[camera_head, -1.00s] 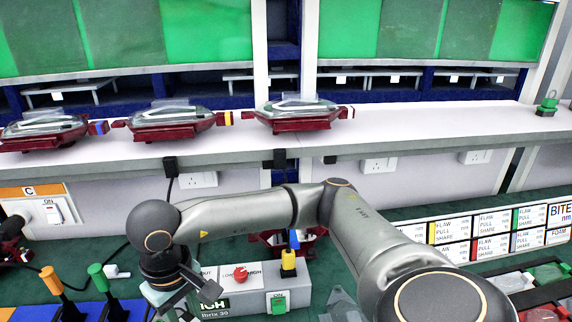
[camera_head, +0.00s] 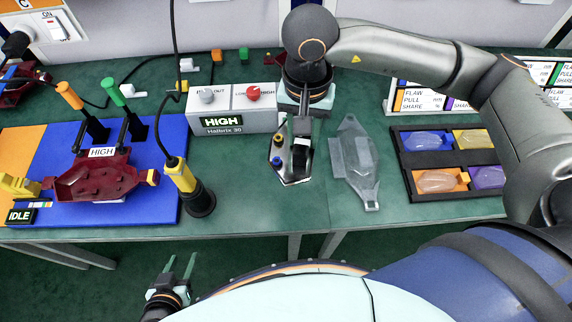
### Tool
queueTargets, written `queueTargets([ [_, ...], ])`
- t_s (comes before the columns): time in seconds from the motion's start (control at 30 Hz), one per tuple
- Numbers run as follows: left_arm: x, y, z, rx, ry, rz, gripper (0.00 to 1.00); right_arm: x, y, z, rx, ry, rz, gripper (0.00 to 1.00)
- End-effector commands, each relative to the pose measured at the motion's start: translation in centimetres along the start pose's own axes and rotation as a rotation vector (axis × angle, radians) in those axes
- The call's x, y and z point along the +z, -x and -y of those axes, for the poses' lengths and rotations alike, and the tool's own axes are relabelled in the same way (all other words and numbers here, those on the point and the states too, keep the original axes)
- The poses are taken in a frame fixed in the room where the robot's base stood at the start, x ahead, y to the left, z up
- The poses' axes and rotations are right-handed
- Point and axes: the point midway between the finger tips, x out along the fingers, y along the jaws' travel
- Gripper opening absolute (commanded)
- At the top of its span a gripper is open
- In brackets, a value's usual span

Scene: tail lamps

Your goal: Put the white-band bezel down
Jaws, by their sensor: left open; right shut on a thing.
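My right gripper (camera_head: 302,132) points down over the bench and is shut on a shiny silver and dark piece, which I take as the white-band bezel (camera_head: 293,172). A yellow and a blue cylinder show at its left side. The gripper hides part of it, and I cannot tell whether it touches the green bench top or see its white band clearly. A grey translucent lamp-shaped part (camera_head: 355,165) lies just to its right. My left gripper (camera_head: 180,264) is open and empty, low in front of the bench.
A control box (camera_head: 235,122) reading HIGH stands behind and left. A dark red lamp housing (camera_head: 95,178) sits on a blue mat (camera_head: 165,205), near a yellow-topped tool (camera_head: 188,183). A dark compartment tray (camera_head: 410,200) is at right. Bare green bench lies in front.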

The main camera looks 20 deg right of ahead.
Motion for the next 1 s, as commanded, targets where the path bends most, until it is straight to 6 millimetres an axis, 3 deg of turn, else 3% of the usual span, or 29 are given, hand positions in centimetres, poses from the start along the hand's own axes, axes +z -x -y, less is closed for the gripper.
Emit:
queueTargets([
  [0.4,2.4,-2.1,0.1,0.0,0.0,0.002,0.5,5.8,-4.5,4.6,-0.002,-0.776,0.002,0.0],
  [0.7,3.3,-2.9,0.2,0.0,0.0,0.003,0.5,8.9,-5.9,6.7,-0.014,-1.204,0.008,0.0],
  [0.87,3.4,-3.0,0.2,0.001,0.0,0.003,0.5,9.3,-6.2,7.0,-0.015,-1.295,0.01,0.0],
  [1.0,3.2,-2.8,0.2,0.001,0.0,0.003,0.5,7.4,-7.0,6.8,-0.013,-1.316,0.008,0.0],
])
